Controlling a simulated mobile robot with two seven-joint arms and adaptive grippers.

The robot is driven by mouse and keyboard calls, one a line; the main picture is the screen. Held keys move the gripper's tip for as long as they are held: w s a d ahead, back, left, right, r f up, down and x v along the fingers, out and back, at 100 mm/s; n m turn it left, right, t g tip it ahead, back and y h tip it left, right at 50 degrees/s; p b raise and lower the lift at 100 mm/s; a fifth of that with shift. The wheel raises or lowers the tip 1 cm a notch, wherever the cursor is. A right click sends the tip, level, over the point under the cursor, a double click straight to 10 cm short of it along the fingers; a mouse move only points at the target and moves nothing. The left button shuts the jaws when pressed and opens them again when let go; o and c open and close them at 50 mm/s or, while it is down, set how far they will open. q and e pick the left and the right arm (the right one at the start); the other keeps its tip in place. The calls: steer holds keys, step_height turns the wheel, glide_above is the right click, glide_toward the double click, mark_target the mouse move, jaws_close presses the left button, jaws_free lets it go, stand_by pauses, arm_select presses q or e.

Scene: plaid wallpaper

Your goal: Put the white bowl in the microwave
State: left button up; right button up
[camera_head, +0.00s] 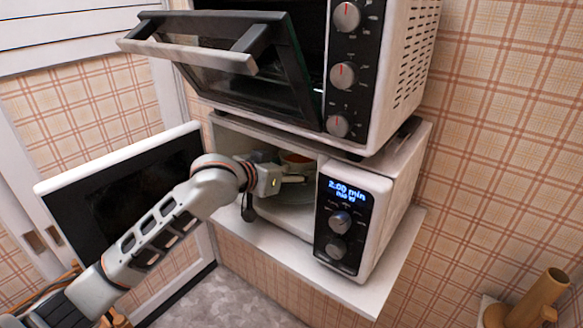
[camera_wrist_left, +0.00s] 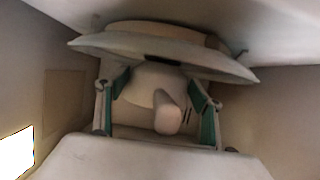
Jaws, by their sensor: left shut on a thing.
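The microwave (camera_head: 335,220) stands on a white shelf with its door (camera_head: 125,180) swung open to the left. My left gripper (camera_head: 288,179) reaches through the opening into the cavity. The bowl (camera_head: 296,158) shows just beyond the fingers, with a pale rim and an orange-brown inside; the arm hides part of it. The glass turntable (camera_head: 288,222) lies below. In the left wrist view, my left gripper (camera_wrist_left: 165,100) has its green pads on either side of a pale rounded thing, which looks like the bowl. A wide disc lies across the top there. My right gripper is out of view.
A toaster oven (camera_head: 375,70) sits on top of the microwave, its door (camera_head: 235,65) hanging open above my left arm. The microwave door stands close behind the arm. A brown cylindrical object (camera_head: 540,297) is at the lower right.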

arm_select(q)
steer(key=o, duration=1.6)
steer(key=shift+f, duration=0.1)
steer(key=shift+f, duration=0.1)
steer(key=v, duration=1.2)
steer(key=shift+a, duration=0.1)
